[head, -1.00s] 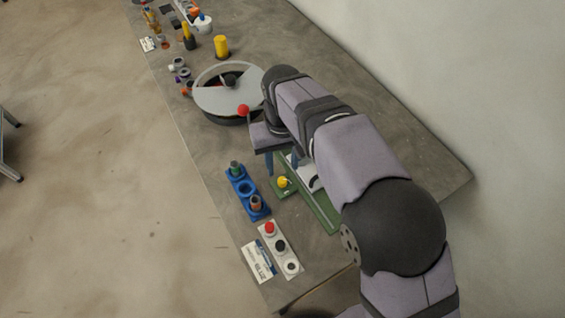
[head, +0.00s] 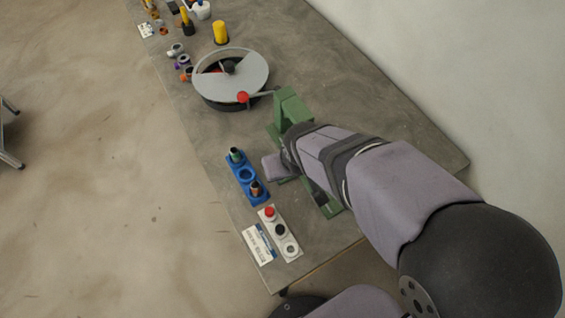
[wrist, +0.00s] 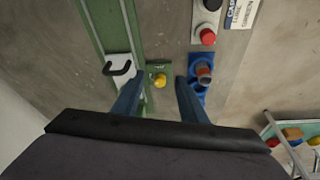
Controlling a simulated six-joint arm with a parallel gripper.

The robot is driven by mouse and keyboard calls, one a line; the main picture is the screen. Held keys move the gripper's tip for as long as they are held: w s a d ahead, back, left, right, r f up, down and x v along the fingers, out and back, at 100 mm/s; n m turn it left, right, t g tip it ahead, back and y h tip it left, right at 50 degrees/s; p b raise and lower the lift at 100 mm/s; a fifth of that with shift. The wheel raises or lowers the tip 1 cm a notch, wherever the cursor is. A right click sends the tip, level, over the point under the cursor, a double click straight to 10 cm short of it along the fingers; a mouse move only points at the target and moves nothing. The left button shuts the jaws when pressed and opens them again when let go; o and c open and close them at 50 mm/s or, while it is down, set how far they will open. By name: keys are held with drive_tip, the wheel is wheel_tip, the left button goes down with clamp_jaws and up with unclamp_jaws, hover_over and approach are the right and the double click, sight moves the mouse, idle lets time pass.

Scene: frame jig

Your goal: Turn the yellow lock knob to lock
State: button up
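The yellow lock knob (wrist: 160,80) sits on a small green plate beside the green jig rail (wrist: 108,45) in the wrist view. A white block with a black handle (wrist: 119,69) is on the rail, left of the knob. My gripper (wrist: 159,91) is open, with its two blue fingers apart and nothing held. The knob shows between the fingertips; I cannot tell how far below them it is. In the head view my gripper's body (head: 274,167) hangs over the green jig (head: 291,108) and hides the knob.
A button panel (head: 280,232) with a red button and a label card (head: 258,245) lie nearer. A round grey-lidded dish (head: 232,78) with a red-knobbed lever stands beyond.

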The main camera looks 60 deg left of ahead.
drive_tip(key=shift+y, duration=0.5)
drive_tip(key=shift+w+a+f+p, duration=0.25)
drive_tip(key=shift+a+f+p, duration=0.2)
drive_tip(key=shift+a+f, duration=0.95)
drive_tip(key=shift+w+a+f+p, duration=0.2)
drive_tip(key=shift+a+f+p, duration=0.25)
drive_tip(key=shift+a+f, duration=0.9)
drive_tip(key=shift+d+f, duration=0.15)
drive_tip(key=shift+c, duration=0.6)
clamp_jaws()
